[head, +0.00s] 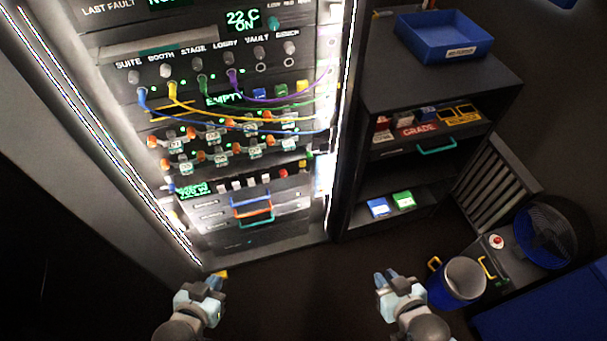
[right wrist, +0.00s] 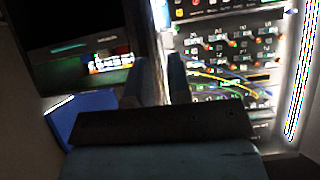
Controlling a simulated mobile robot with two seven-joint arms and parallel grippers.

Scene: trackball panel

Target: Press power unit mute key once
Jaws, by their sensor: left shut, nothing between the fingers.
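The rack unit (head: 208,215) low in the equipment rack has a small green display (head: 192,189). A row of pale keys (head: 237,185) sits to the right of the display, with a red key (head: 283,173) further right. The key labels are too small to read, so I cannot tell which is the mute key. My left gripper (head: 219,277) is shut and empty, below and in front of the rack.
Coloured patch cables (head: 230,122) hang across the rack above the keys. Coloured handles (head: 252,208) stick out below them. A dark shelf unit (head: 380,80) stands to the right, with a blue tray (head: 440,38) on top. A bin (head: 464,277) stands at lower right. Floor between my grippers is clear.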

